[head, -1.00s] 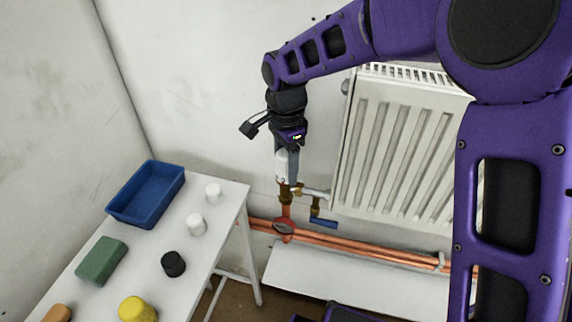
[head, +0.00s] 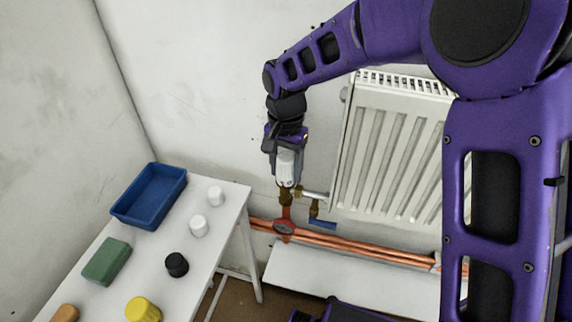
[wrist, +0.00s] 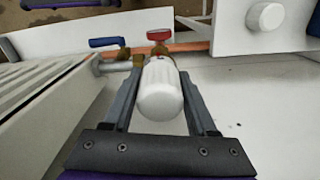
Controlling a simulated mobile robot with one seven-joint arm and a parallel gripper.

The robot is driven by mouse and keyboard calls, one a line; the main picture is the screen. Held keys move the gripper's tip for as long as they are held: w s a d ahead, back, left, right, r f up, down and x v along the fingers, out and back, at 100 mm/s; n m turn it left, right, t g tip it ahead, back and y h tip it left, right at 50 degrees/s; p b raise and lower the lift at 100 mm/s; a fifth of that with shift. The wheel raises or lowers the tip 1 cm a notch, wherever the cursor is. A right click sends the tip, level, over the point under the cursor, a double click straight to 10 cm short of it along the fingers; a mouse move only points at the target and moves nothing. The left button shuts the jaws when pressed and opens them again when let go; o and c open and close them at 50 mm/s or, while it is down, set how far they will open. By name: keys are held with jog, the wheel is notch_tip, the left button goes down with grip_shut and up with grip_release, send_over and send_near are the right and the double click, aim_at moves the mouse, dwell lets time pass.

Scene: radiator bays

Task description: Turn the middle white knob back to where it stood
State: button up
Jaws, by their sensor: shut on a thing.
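A white knob (head: 286,164) sits upright on a brass valve (head: 286,195) at the left end of the radiator. My gripper (head: 285,170) points down over it, with a finger on each side. In the wrist view my gripper (wrist: 156,90) has its two dark fingers along both sides of the white knob (wrist: 160,92), shut on it. The knob is still on its valve. Its markings are too small to read. No other radiator knob shows on a valve, so I cannot tell from these views whether this is the middle one.
A white radiator (head: 392,150) stands right of the knob. Below are a blue lever (head: 322,224), a red handwheel (head: 284,228) and copper pipes (head: 350,247). A white table (head: 222,232) at left bears a blue tray (head: 150,196), a green block (head: 107,262) and several loose caps.

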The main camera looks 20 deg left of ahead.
jog(key=n+p, duration=0.2)
jog(key=n, duration=0.5)
jog(key=shift+r, duration=0.15)
jog(key=n+p, duration=0.2)
jog(key=n, duration=0.4)
jog(key=shift+n+p, duration=0.3)
jog(key=n+p, duration=0.2)
jog(key=n, duration=0.5)
jog(key=shift+p, duration=0.4)
jog(key=n, duration=0.3)
jog(key=shift+n+p, duration=0.3)
jog(key=shift+n, duration=1.7)
jog(key=o, duration=1.4)
jog(key=shift+c, duration=0.2)
